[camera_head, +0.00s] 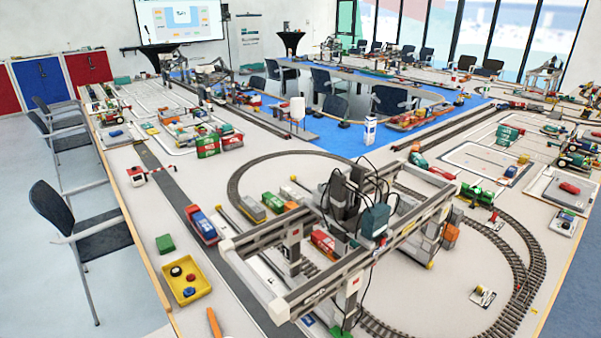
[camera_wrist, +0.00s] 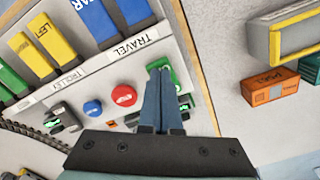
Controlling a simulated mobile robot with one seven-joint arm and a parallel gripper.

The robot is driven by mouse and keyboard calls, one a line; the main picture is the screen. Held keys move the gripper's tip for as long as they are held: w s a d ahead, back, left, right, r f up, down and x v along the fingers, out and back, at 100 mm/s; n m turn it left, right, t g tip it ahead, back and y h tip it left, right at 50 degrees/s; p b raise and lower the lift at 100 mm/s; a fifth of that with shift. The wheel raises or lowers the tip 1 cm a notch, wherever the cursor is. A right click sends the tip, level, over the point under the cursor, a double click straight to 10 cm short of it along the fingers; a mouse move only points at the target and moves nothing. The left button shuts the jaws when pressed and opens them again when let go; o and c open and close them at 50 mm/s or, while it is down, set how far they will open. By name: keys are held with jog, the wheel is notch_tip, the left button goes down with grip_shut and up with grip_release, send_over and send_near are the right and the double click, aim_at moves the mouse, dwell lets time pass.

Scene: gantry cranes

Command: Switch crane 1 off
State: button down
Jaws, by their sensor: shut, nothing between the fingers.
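In the wrist view, a grey control panel (camera_wrist: 186,32) carries blue, yellow and green keys, with strips reading "TROLLEY" and "TRAVEL". Below the strips are a red round button (camera_wrist: 123,95), a blue round button (camera_wrist: 93,108) and a small dark lever switch (camera_wrist: 63,118) at the left. My gripper (camera_wrist: 160,72) is shut and empty, its tips over the panel's right part. A green part (camera_wrist: 179,75) shows beside and behind the fingers, partly hidden; I cannot tell if they touch. In the head view, a grey gantry crane (camera_head: 262,235) stands over tracks; I cannot read its number.
Right of the panel in the wrist view are an orange block (camera_wrist: 268,88) and a yellow-edged grey block (camera_wrist: 291,35), with bare table between. In the head view, a yellow tray (camera_head: 205,288) with small round parts, a green block (camera_head: 165,243) and a red-blue truck (camera_head: 201,224) are left of the crane.

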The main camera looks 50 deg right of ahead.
jog(key=shift+f+b, duration=0.4)
jog(key=shift+f, duration=0.2)
jog(key=shift+r, duration=0.1)
notch_tip(320, 180, up, 7)
jog(key=p, duration=0.7)
jog(key=shift+p, duration=0.3)
dwell(0.4)
